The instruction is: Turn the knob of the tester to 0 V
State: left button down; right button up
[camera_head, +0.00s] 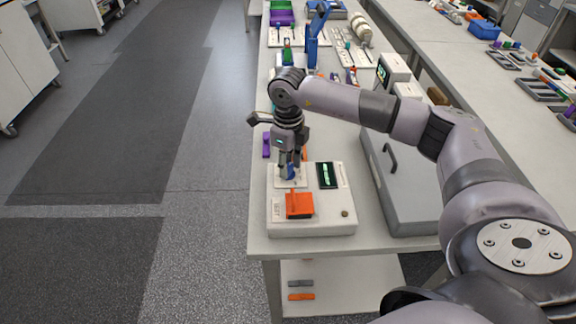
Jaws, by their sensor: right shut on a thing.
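The tester (312,228) is a white box near the front end of the bench. It has a dark screen with a green readout (327,176), an orange part (299,205) on its front half, and a small round button (345,213). A blue knob (291,172) sits on a pale plate at its back left. My right gripper (290,169) points down over the tester, shut on the blue knob. The fingers hide part of the knob, and its pointer setting and the digits cannot be read. My left gripper is not in view.
A grey case with a dark handle (387,157) stands close to the right of the tester, under my right arm. A purple block (266,145) lies behind the tester. Several devices and a blue stand (313,45) fill the bench farther back. The floor at left is clear.

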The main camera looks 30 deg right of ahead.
jog(key=shift+r, duration=0.1)
jog(key=o, duration=1.1)
jog(key=shift+o, duration=0.2)
notch_tip(320, 180, up, 12)
dwell(0.5)
